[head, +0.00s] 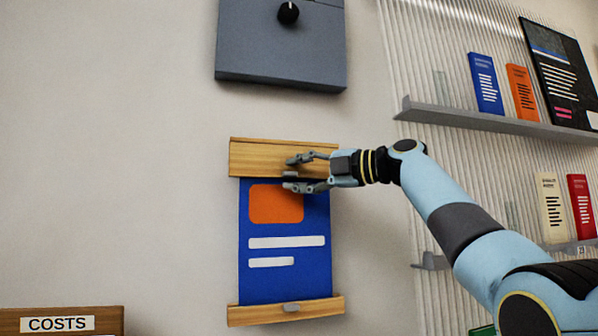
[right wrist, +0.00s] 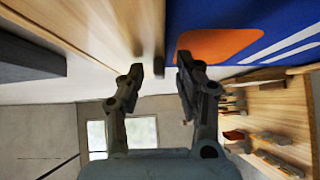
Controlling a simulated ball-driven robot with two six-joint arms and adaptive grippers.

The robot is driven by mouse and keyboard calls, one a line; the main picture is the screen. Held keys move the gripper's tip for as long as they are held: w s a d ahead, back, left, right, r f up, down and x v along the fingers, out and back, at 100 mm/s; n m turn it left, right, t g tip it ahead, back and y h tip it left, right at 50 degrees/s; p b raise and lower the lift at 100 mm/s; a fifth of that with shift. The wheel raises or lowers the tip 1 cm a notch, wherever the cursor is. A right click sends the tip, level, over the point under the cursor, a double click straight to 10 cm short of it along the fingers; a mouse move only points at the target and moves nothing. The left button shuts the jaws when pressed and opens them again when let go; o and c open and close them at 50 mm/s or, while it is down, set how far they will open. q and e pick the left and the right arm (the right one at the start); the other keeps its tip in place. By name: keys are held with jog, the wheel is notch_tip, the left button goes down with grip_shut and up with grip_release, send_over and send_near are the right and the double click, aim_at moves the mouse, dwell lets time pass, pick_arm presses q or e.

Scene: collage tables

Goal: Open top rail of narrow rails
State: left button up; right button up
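The wooden top rail (head: 262,158) runs across the top edge of a blue poster (head: 285,224) on the wall. A small grey tab (head: 290,174) shows at the rail's lower edge. The matching bottom rail (head: 255,315) has a similar grey tab (head: 291,307). My right gripper (head: 296,172) is open in front of the top rail, one finger above the tab and one below. In the right wrist view, the open fingers (right wrist: 160,72) point at the wooden rail (right wrist: 100,30) and the poster's edge (right wrist: 200,15). Contact with the tab cannot be told. My left gripper is not in view.
A grey panel with a black knob (head: 288,12) is on the wall above. A wooden box with a COSTS label (head: 57,323) stands at lower left. A grey shelf (head: 480,118) with books is on the ribbed wall at right. The wall left of the poster is clear.

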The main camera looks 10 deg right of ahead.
jog(key=shift+c, duration=0.2)
grip_shut()
dwell(0.4)
